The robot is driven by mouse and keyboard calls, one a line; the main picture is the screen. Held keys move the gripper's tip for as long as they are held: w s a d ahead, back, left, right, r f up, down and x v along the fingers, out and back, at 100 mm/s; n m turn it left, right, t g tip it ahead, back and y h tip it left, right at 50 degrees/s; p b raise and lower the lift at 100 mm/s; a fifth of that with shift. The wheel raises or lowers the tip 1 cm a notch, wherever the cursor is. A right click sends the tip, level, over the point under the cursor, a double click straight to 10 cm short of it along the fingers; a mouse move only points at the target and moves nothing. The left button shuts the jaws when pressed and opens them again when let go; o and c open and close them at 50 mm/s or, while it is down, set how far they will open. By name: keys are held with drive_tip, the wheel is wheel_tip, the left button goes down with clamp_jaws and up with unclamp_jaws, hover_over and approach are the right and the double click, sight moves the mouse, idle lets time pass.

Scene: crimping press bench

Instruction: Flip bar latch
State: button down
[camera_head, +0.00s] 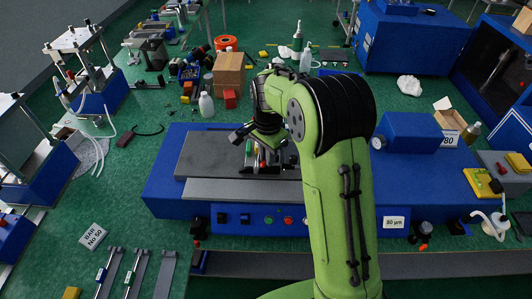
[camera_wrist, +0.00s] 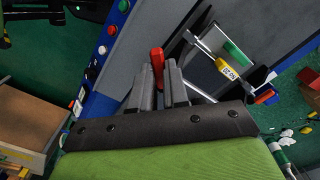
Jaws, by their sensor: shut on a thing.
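A red handle (camera_wrist: 157,62), which looks like the grip of the bar latch, stands up between my fingertips in the wrist view. My gripper (camera_wrist: 160,85) is shut on it, and the fingers hide its lower part. In the head view, my gripper (camera_head: 256,156) is low over the grey plate (camera_head: 210,155) of the blue press, mostly hidden by my green arm. A small red part (camera_head: 263,164) shows there below it.
The blue press front (camera_head: 230,222) carries several buttons. A blue box with a gauge (camera_head: 410,133) stands on the press to the right of my arm. An orange-red part (camera_wrist: 265,96) is near the bar frame. The left part of the grey plate is bare.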

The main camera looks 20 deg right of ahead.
drive_tip(key=shift+s+d+n, duration=0.2)
drive_tip(key=shift+n, duration=0.95)
drive_tip(key=shift+s+d+n, duration=0.2)
drive_tip(key=shift+s+n, duration=0.05)
drive_tip(key=shift+n, duration=0.85)
drive_tip(key=shift+s+d+n, duration=0.2)
drive_tip(key=shift+n, duration=0.95)
drive_tip(key=c, duration=1.1)
unclamp_jaws()
wheel_tip(320, 180, up, 16)
drive_tip(key=shift+f+p, duration=0.15)
drive_tip(key=shift+p, duration=0.6)
